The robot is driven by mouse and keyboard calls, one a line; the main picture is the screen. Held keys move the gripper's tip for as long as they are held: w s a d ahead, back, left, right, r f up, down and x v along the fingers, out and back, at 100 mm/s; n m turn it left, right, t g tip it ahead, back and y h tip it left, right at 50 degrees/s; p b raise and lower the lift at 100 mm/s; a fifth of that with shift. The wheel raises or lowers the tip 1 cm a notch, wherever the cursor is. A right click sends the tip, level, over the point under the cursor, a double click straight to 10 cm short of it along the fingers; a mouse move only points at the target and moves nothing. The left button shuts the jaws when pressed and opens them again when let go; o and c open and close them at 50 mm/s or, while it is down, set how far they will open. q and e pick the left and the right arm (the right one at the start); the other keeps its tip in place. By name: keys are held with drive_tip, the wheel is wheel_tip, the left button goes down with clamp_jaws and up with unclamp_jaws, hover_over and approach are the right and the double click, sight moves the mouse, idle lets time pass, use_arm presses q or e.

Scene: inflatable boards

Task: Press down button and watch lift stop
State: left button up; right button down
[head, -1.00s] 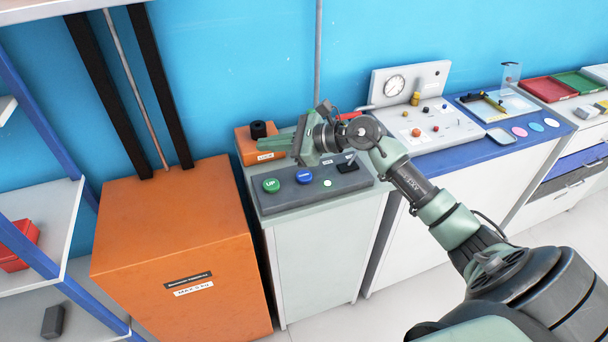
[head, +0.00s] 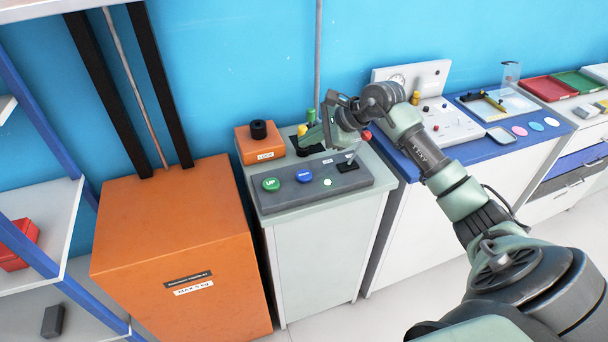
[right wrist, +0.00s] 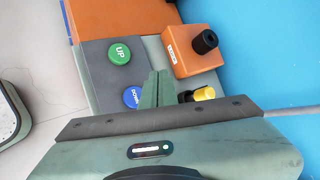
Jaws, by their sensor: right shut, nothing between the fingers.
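The blue DOWN button (head: 304,175) sits on a dark grey panel (head: 340,180) on a pale cabinet. It also shows in the right wrist view (right wrist: 131,97), partly cut off by my gripper's body. The green UP button (head: 271,184) is left of it. The lift is a large orange box (head: 170,250) left of the cabinet, in front of two black rails. My right gripper (head: 308,138) is above the back of the cabinet, behind the panel. In the right wrist view its fingers (right wrist: 157,88) are together and empty, apart from the DOWN button. My left gripper is out of view.
An orange LOCK box (head: 259,147) with a black knob stands behind the buttons. A yellow knob (head: 302,130) is close to my gripper, and a lever (head: 350,158) stands at the panel's right end. A blue-topped bench (head: 500,143) with instruments is to the right.

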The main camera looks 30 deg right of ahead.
drive_tip(key=b, duration=0.4)
hover_over(307, 175)
wheel_tip(307, 175, down, 7)
drive_tip(key=shift+s+f, duration=0.1)
drive_tip(key=shift+f, duration=0.55)
drive_tip(key=shift+b, duration=0.35)
idle(1.0)
drive_tip(key=shift+f+b, duration=0.35)
drive_tip(key=shift+b, duration=0.15)
